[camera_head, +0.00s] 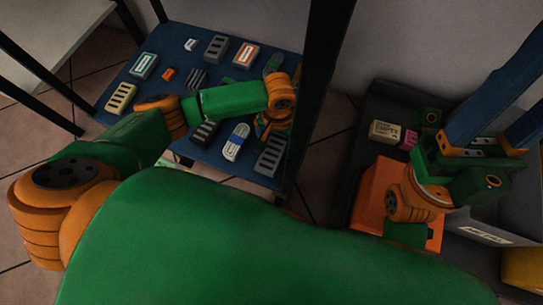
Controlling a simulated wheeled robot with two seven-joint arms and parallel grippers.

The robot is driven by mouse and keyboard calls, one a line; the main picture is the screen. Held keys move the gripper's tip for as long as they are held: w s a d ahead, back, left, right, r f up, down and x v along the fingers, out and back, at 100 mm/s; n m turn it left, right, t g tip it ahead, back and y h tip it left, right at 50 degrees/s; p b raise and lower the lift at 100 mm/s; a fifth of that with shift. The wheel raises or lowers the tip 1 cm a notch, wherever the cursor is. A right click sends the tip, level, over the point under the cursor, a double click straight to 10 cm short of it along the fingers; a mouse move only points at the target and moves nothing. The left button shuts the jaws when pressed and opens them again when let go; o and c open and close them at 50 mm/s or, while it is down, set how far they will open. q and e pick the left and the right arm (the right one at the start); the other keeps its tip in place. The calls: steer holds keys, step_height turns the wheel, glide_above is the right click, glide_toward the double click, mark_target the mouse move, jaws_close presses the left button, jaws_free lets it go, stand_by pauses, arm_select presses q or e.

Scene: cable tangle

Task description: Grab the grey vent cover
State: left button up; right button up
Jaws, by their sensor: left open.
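Several slatted vent-like pieces lie on the blue shelf board (120,118). A grey one (215,48) lies toward the back, and a smaller dark grey one (198,78) lies near the middle. Another grey slatted piece (270,156) lies near the right front corner, beside my left gripper. I cannot tell which of them is the vent cover meant. My left gripper (266,127) is open over the right part of the board, partly hidden by its own wrist. Nothing shows held in it.
A white-and-blue piece (236,142), a black slatted piece (204,134) and a cream slatted piece (121,98) lie on the board. Dark posts (318,80) stand at its edges. At right are an orange box (374,190) and a small cream box (384,132).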

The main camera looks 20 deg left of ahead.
arm_select(q)
steer(key=shift+r, duration=0.1)
steer(key=c, duration=1.4)
